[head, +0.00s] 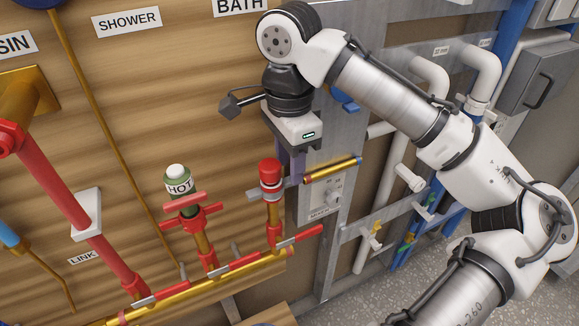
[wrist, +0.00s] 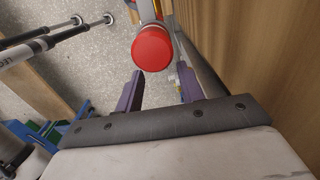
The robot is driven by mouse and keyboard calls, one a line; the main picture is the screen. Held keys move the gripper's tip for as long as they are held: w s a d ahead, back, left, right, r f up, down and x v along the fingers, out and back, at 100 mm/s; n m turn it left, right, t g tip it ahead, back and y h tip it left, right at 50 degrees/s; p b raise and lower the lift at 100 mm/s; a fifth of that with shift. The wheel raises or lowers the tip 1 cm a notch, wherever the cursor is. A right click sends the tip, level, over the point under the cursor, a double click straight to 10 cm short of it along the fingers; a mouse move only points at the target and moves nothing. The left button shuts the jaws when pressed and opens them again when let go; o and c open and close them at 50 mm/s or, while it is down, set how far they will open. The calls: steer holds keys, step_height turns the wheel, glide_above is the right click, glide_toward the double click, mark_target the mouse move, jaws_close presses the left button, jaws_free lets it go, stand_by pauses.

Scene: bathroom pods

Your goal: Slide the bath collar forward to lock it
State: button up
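Under the BATH sign, a red-capped fitting (head: 269,168) stands on a brass and red stem. A pale grey ring (head: 270,190) sits just below its cap; I take this to be the bath collar, but cannot be sure. My gripper (head: 289,172) hangs close beside the cap on its right, fingers pointing down. In the wrist view, the purple fingers (wrist: 160,74) are apart with nothing between them. The round red cap (wrist: 152,48) shows just beyond the fingertips, and most of what is below it is hidden.
A brass pipe (head: 225,282) with red and silver bars runs below. A short brass rod (head: 333,169) lies just right of my fingers, before a grey panel (head: 326,202). The wooden wall (wrist: 270,60) is close on the right.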

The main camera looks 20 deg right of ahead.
steer(key=shift+f, duration=1.2)
jaws_close()
